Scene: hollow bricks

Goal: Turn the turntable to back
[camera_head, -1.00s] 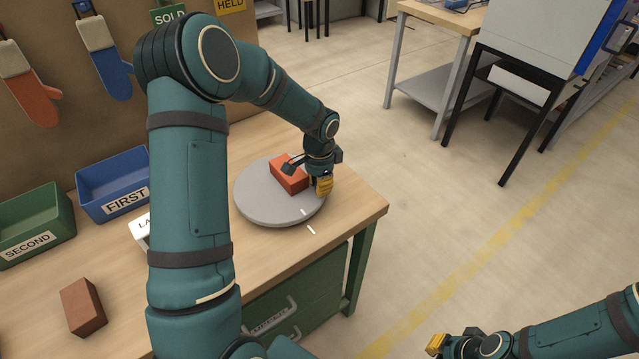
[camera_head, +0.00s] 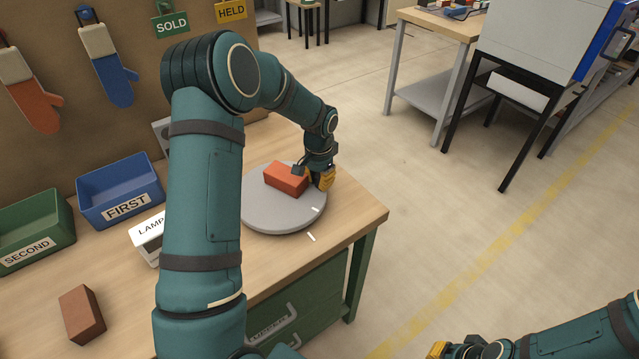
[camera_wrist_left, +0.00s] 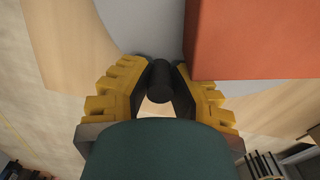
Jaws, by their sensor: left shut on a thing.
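The turntable (camera_head: 275,217) is a round grey disc near the right end of the wooden bench. A red-orange brick (camera_head: 286,181) lies on it toward its back. A short white mark (camera_head: 315,210) is on the disc near its front right rim, and another white mark (camera_head: 311,237) is on the bench just outside. My left gripper (camera_head: 318,181) is at the disc's right edge. In the left wrist view its yellow fingers are shut on a dark upright peg (camera_wrist_left: 160,82), with the brick (camera_wrist_left: 262,40) close beside. My right gripper (camera_head: 437,350) is cut off at the bottom edge.
A blue FIRST bin (camera_head: 120,190), a green SECOND bin (camera_head: 35,232), a white labelled box (camera_head: 146,240) and a brown brick (camera_head: 81,312) are to the left on the bench. The bench's right edge is close to the disc.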

